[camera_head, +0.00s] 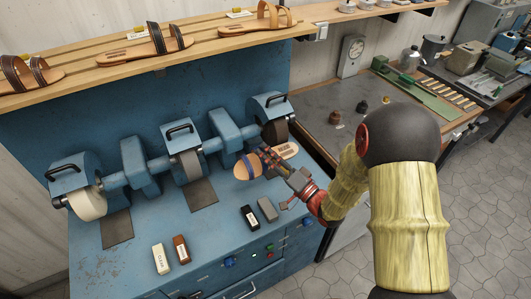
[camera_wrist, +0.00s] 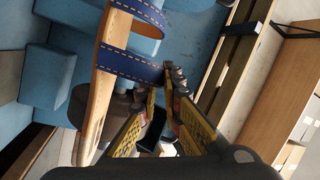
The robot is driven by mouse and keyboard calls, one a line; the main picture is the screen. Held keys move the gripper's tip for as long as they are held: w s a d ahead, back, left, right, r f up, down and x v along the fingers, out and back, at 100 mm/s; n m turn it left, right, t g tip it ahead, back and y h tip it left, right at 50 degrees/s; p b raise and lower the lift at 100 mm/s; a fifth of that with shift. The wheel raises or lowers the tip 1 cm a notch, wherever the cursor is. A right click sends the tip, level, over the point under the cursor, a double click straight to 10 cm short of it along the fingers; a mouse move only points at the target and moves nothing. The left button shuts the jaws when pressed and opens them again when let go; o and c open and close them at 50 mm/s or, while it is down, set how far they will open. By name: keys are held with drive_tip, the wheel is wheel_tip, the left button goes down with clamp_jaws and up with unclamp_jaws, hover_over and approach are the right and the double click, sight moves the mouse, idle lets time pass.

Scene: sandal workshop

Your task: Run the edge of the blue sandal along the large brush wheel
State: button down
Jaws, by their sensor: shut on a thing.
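The blue sandal (camera_head: 287,150), with a tan sole and blue straps, is held up above the bench. My gripper (camera_head: 280,168) is shut on the sandal at the strap side; in the wrist view the fingertips (camera_wrist: 165,78) meet the strap's end. The dark brown brush wheel (camera_head: 275,132) is at the machine's right end, just behind the sandal. It shows partly behind the sole in the wrist view (camera_wrist: 90,106). I cannot tell whether sandal and wheel touch.
A grey wheel (camera_head: 187,165) and a cream wheel (camera_head: 87,204) sit farther left on the blue machine. Blocks, including a white one (camera_head: 160,258) and a black one (camera_head: 249,217), lie on the front. A shelf (camera_head: 205,47) with brown sandals runs above.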

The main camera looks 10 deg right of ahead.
drive_tip(key=shift+s+a, duration=0.25)
drive_tip(key=shift+a, duration=0.75)
idle(0.7)
drive_tip(key=shift+s+a, duration=0.1)
drive_tip(key=shift+a, duration=0.2)
drive_tip(key=shift+a, duration=0.3)
idle(0.5)
drive_tip(key=shift+s, duration=0.15)
idle(1.1)
drive_tip(key=shift+s+d+f, duration=0.2)
drive_tip(key=shift+s+d, duration=0.05)
drive_tip(key=shift+s, duration=0.4)
drive_tip(key=s, duration=0.1)
drive_tip(key=s+d+f, duration=0.1)
drive_tip(key=s, duration=0.1)
drive_tip(key=s+b, duration=0.1)
drive_tip(key=s, duration=0.1)
drive_tip(key=shift+s+d+f, duration=0.2)
drive_tip(key=shift+s+d, duration=0.05)
drive_tip(key=shift+d, duration=0.15)
